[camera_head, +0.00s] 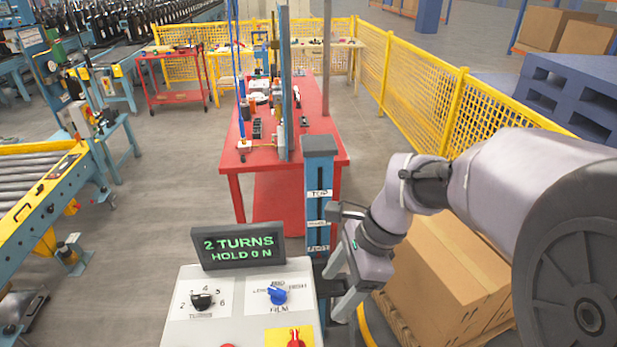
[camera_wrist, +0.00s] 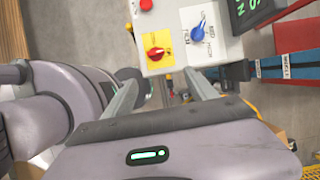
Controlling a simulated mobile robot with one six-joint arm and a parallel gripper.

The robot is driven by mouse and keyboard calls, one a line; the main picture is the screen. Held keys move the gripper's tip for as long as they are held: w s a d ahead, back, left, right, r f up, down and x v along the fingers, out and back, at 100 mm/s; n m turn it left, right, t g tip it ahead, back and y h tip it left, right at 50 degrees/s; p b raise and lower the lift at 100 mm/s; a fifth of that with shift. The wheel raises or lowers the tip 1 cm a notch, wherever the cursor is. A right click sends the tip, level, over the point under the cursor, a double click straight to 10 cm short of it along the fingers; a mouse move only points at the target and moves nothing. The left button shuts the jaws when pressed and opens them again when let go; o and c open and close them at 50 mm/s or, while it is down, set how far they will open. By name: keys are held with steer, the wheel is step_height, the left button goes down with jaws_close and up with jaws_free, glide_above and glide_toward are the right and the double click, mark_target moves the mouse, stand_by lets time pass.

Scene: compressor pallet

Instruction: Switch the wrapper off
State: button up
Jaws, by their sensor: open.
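The wrapper's grey control box (camera_head: 245,325) stands at the bottom of the head view. Its display (camera_head: 238,246) reads "2 TURNS" and "HOLD ON" in green. A red rotary switch (camera_head: 296,339) on a yellow plate (camera_head: 277,337) sits at the lower right of the panel, cut by the frame edge. In the wrist view the red switch (camera_wrist: 156,53) shows whole, beyond the fingertips. My gripper (camera_head: 335,296) is open and empty, just right of the box. In the wrist view my gripper (camera_wrist: 163,83) has its fingers apart, with nothing between them.
The panel carries a black turns knob (camera_head: 202,301), a blue film knob (camera_head: 277,294) and a red button (camera_wrist: 146,4). A blue mast (camera_head: 319,190) stands behind the box. Cardboard cartons (camera_head: 450,275) lie to the right under my arm. A red table (camera_head: 300,150) stands behind.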

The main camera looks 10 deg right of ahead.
steer(key=b, duration=0.7)
glide_toward(296, 340)
steer(key=x, duration=0.9)
steer(key=shift+f, duration=0.1)
steer(key=shift+s, duration=0.1)
steer(key=c, duration=1.4)
